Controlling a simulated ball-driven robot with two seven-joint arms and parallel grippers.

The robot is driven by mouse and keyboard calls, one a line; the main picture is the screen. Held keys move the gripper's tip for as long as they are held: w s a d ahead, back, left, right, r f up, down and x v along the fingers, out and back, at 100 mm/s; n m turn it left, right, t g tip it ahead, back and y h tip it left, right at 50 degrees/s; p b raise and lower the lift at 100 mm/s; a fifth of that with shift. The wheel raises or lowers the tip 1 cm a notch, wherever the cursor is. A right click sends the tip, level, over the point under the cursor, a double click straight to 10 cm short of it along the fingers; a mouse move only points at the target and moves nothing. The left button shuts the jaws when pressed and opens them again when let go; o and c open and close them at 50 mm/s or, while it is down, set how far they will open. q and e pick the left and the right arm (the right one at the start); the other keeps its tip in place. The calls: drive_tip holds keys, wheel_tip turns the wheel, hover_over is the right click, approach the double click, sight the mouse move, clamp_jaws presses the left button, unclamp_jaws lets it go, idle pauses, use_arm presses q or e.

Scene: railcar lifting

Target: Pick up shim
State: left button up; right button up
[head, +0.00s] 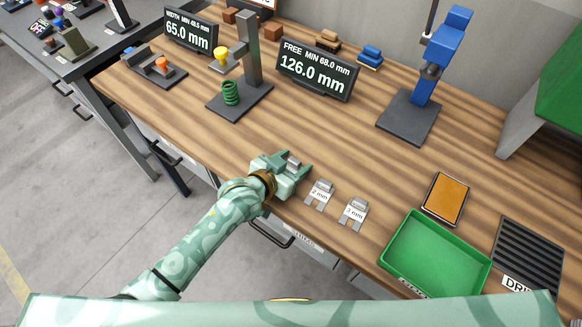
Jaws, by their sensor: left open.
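My left gripper (294,165) is open over the wooden bench near its front edge. A small grey metal piece, which looks like a shim (293,162), shows between its fingers; the gripper hides most of it, and I cannot tell whether the fingers touch it. To its right lie two more grey forked shims in a row, one labelled 2 mm (319,194) and one labelled 3 mm (354,211). My right gripper is not in view.
A green tray (388,264) stands right of the shims, beside an orange-topped block (446,194) and a ridged dark mat (528,256). Behind are a gauge stand with a green spring (230,93), a display reading 126.0 mm (315,72) and a blue press (428,80).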

use_arm(q)
drive_tip(key=shift+c, duration=0.3)
drive_tip(key=c, duration=1)
drive_tip(key=shift+c, duration=0.5)
drive_tip(key=shift+r, duration=0.15)
